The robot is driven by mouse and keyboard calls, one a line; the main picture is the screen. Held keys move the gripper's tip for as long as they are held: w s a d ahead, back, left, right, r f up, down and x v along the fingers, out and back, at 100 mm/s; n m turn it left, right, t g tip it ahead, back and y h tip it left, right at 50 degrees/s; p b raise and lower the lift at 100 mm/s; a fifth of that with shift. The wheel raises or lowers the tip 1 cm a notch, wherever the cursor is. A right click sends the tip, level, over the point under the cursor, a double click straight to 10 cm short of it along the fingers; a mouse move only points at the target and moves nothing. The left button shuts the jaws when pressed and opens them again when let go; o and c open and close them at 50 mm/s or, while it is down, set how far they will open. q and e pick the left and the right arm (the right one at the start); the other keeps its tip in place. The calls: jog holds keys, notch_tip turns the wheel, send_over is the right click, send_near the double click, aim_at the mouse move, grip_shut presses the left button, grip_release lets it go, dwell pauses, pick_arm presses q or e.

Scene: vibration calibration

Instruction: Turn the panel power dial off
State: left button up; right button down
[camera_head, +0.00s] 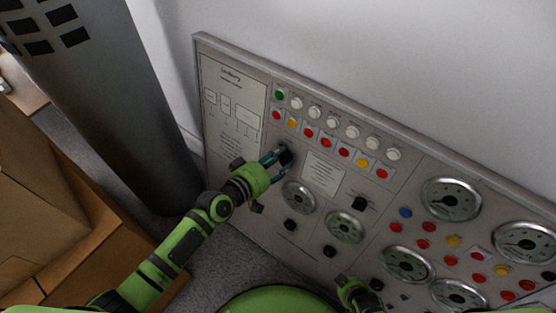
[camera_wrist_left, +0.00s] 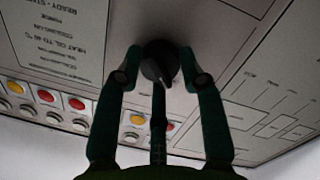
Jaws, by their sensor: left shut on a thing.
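The grey control panel (camera_head: 235,147) leans along the wall in the head view. A black dial (camera_head: 286,156) is on its upper left part, below the rows of buttons. My left gripper (camera_head: 278,158) is at this dial, with its fingers partly covering it. The dial's pointer ridge shows toward the lower right there. My right gripper (camera_head: 352,288) shows partly at the bottom of the head view, near the panel's lower part; its fingers are unclear.
Several round gauges (camera_head: 451,199) and red, yellow and white buttons (camera_head: 352,132) cover the panel. Other black knobs (camera_head: 359,203) sit below the dial. A dark grey column (camera_head: 100,95) stands left of the panel, with cardboard boxes (camera_head: 40,215) at the far left.

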pick_arm(q)
jog(key=shift+w+r, duration=0.25)
jog(key=shift+r, duration=0.15)
jog(key=o, duration=1.1)
jog(key=shift+c, duration=0.2)
jog(key=shift+o, duration=0.4)
jog(key=shift+f, duration=0.15)
jog(key=shift+s+f, duration=0.1)
jog(key=shift+s, duration=0.05)
jog(key=v, duration=1.2)
